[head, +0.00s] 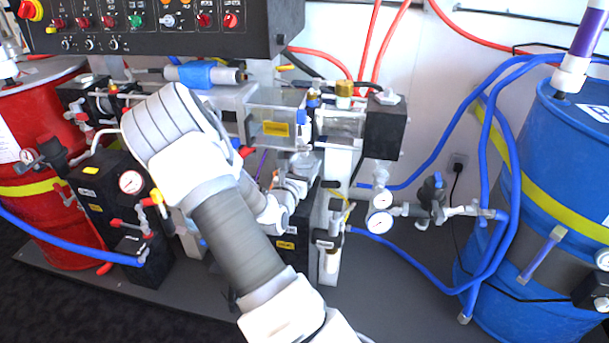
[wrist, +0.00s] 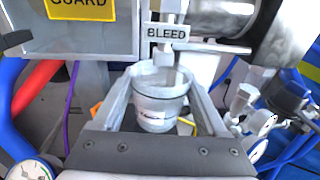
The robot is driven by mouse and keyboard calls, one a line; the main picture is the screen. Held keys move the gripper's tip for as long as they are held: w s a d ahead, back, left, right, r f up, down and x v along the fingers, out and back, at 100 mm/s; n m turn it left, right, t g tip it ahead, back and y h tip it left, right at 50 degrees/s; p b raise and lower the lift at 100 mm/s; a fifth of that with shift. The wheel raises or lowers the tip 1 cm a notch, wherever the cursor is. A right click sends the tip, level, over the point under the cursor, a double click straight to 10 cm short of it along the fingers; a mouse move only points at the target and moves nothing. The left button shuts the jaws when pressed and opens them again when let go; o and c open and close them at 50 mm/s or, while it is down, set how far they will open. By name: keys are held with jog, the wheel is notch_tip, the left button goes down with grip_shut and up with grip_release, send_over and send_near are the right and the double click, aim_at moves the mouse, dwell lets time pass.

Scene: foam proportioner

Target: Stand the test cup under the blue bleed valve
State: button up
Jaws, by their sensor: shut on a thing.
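The test cup (wrist: 155,112) is a clear, greyish cup with a small white label. In the wrist view it stands upright between the two fingers of my gripper (wrist: 160,84), which is shut on it. Right above the cup's mouth is a white BLEED label (wrist: 166,32) with a pale square spout (wrist: 166,57) below it. The spout's lower end overlaps the cup's far rim in the picture; I cannot tell the gap. No blue valve handle shows clearly in the wrist view. The cup's underside is hidden by my gripper. In the head view my arm hides part of this area.
A clear guard box with a yellow label (wrist: 80,8) is close at the left of the cup. A metal cylinder (wrist: 222,18) is at upper right. Gauges and blue hoses (head: 492,150) lie to the right, near a blue drum (head: 560,150). A red drum (head: 50,130) stands left.

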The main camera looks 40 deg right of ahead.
aim_at(305, 173)
jog(key=shift+w+d+f, duration=0.1)
jog(key=shift+w+d, duration=0.15)
jog(key=shift+d, duration=0.15)
jog(key=shift+a+f+b, duration=0.1)
jog(key=shift+f+b, duration=0.9)
jog(key=shift+f, duration=0.6)
jog(key=shift+f, duration=0.2)
jog(key=o, duration=1.2)
jog(key=shift+o, duration=0.2)
jog(key=shift+r, duration=0.1)
